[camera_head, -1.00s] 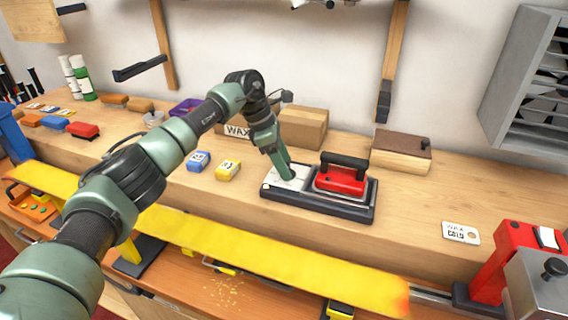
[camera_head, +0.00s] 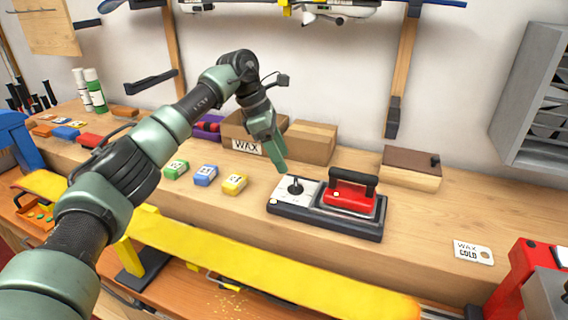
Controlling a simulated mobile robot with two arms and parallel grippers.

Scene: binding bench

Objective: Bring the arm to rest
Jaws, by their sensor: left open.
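My left arm comes in from the left and reaches over the yellow ski and the bench. My left gripper (camera_head: 281,166) points down, open and empty, just above and to the left of the black tray (camera_head: 328,220). The gripper appears clear of the tray's white plate with its dark knob (camera_head: 295,186). A red iron (camera_head: 348,196) with a black handle sits in the right part of the tray. My right gripper is not in view.
Green (camera_head: 175,169), blue (camera_head: 206,176) and yellow (camera_head: 234,184) wax blocks lie left of the tray. Cardboard boxes (camera_head: 308,141) stand behind it. A yellow ski (camera_head: 250,262) runs along the front. A white tag (camera_head: 473,252) and red vise (camera_head: 524,283) are at right.

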